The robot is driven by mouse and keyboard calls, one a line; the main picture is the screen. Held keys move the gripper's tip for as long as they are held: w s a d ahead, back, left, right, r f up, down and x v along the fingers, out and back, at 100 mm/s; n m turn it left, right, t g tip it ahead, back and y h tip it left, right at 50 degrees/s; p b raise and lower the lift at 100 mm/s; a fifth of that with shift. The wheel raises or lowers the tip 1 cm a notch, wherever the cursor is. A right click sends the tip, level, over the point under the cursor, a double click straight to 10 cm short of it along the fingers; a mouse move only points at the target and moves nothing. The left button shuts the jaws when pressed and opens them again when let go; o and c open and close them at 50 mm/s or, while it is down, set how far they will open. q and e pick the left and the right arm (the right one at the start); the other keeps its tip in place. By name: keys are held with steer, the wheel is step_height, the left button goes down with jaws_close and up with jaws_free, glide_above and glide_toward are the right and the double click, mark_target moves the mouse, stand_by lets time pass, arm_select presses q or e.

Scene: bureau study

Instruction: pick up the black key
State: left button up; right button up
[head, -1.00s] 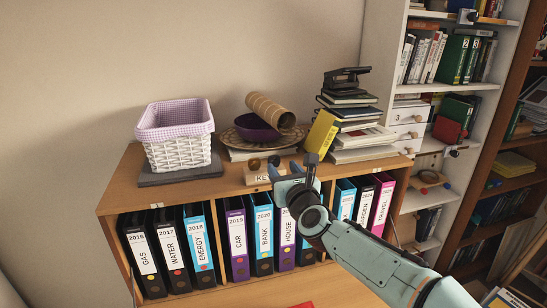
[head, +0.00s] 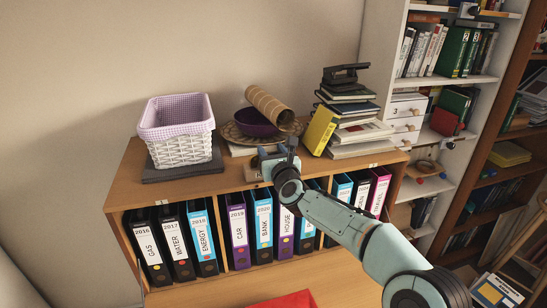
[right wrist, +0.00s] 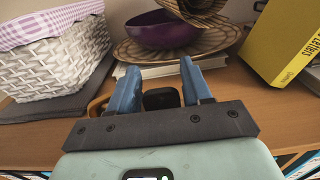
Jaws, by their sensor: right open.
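The black key (right wrist: 160,98) shows its dark rounded head between the blue fingers of my right gripper (right wrist: 158,68) in the right wrist view. Its lower part is hidden behind the gripper's dark crossbar. I cannot tell whether a finger touches it. A brown key head (right wrist: 98,105) shows just left of the left finger. In the head view my right gripper (head: 280,152) is open over the front of the cabinet top, at the wooden key holder (head: 251,169), which it largely covers. My left gripper is not in view.
A white wicker basket (head: 182,150) stands to the left on a dark pad.

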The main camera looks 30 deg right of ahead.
steer(key=c, duration=0.7)
steer(key=shift+r, duration=0.1)
